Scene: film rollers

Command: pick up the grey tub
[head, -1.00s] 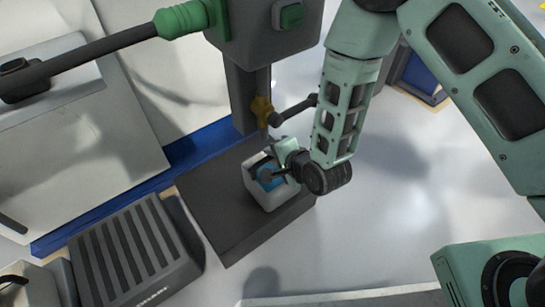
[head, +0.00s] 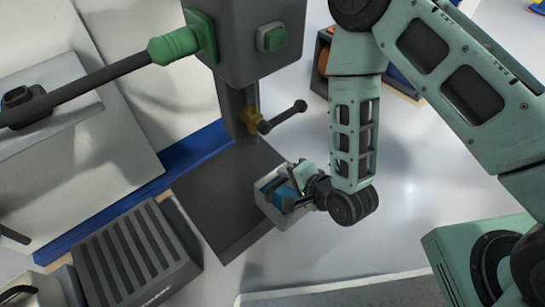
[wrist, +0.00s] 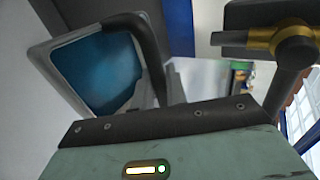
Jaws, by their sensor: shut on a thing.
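The grey tub (head: 268,208) is a small, pale, open box with blue inside. In the head view it is at the right edge of the dark base plate of a drill press. My gripper (head: 292,189) reaches it from the right and is shut on its near wall. The tub also shows in the wrist view (wrist: 48,62), tilted in the picture, with a dark finger across its side. Its underside is hidden, so I cannot tell its exact height.
The drill press (head: 238,35) stands behind, with a yellow-collared handle (head: 283,117) close to my gripper. Its bare base plate (head: 215,190) lies to the left. A grey ribbed box (head: 130,255) stands farther left. The pale floor to the right is mostly clear.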

